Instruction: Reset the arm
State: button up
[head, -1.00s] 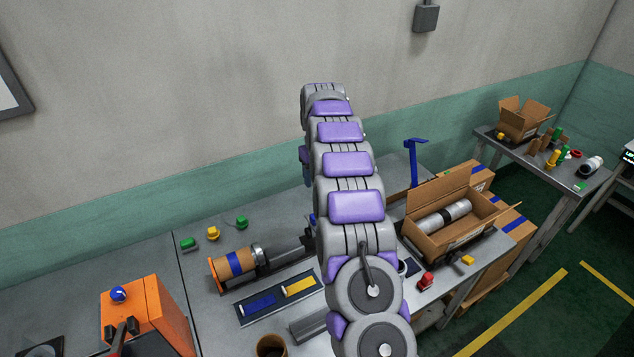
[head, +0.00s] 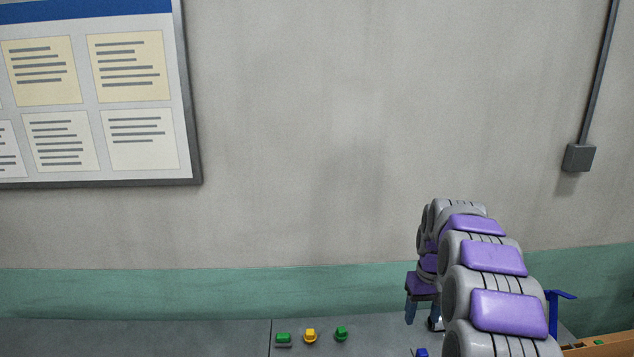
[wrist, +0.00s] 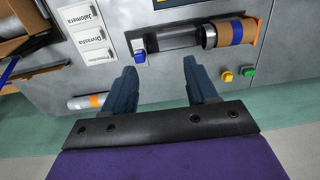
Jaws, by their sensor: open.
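My gripper (head: 424,312) is at the lower right of the head view, pointing down in front of the green wall band at the back of the table. In the wrist view my gripper (wrist: 162,74) has its two dark blue fingers spread apart with nothing between them. Beyond the fingertips, the winder shows a brown roll with a blue band (wrist: 236,32), a grey shaft and a blue knob (wrist: 139,51). My grey and purple arm covers part of the right side of the head view.
Green, yellow (head: 310,336) and green buttons stand on the grey table (head: 200,340). A blue stand (head: 554,315) and a cardboard box (head: 605,346) are at right. A roll with an orange band (wrist: 88,101) lies near the table's back edge. White label cards (wrist: 92,31) lie beside the winder.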

jog(key=s+a+r, duration=0.4)
jog(key=s+a, duration=0.2)
jog(key=s, duration=0.4)
jog(key=s+a+f+b, duration=0.1)
jog(key=s+a+f, duration=0.1)
jog(key=s, duration=1.4)
jog(key=s+a+f+g+b, duration=0.1)
jog(key=s+a+f+b, duration=0.1)
jog(key=s, duration=1.5)
jog(key=shift+a+f+m, duration=0.4)
jog(key=shift+a+f, duration=0.35)
jog(key=shift+a, duration=0.2)
